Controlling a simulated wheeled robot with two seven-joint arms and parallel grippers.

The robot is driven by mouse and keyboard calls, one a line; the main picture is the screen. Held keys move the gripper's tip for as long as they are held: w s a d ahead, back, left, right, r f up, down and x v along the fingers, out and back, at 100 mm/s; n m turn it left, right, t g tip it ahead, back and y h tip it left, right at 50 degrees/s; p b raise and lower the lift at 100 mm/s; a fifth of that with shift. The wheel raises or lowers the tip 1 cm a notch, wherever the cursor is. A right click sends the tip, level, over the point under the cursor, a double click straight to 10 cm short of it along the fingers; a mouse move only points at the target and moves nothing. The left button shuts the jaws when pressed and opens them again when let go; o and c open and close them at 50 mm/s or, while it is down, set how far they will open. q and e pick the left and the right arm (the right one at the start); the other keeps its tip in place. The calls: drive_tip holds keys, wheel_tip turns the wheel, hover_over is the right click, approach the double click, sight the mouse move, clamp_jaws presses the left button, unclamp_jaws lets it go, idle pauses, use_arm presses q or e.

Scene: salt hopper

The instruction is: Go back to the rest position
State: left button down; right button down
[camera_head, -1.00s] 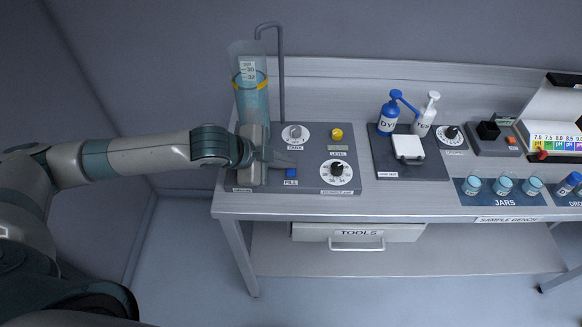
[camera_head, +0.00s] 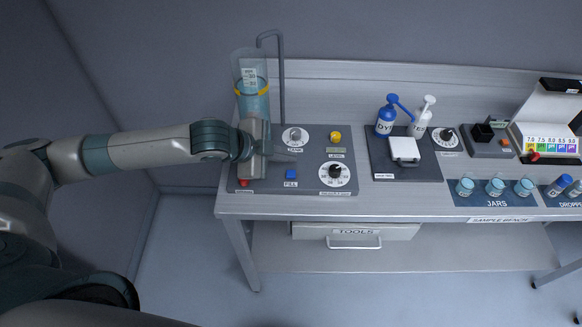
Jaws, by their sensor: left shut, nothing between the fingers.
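My left arm comes in from the left, and its gripper (camera_head: 292,157) is over the left end of the bench, above the grey tank panel (camera_head: 315,182). The fingers are shut with nothing between them. They are just behind the blue FILL button (camera_head: 291,174) in the picture and look apart from it. The clear tank tube (camera_head: 252,100) with a yellow ring stands behind the gripper, which hides its lower part. My right gripper is not in view.
The panel carries a TANK dial (camera_head: 295,137), a yellow button (camera_head: 335,137) and a black-knobbed dial (camera_head: 335,174). A bent pipe (camera_head: 281,80) rises behind. Bottles (camera_head: 386,116) and jars (camera_head: 495,187) stand rightward. Floor left of the bench (camera_head: 185,250) is free.

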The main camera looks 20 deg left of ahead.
use_arm(q)
drive_tip(key=shift+r+p, duration=0.45)
drive_tip(key=shift+r, duration=0.25)
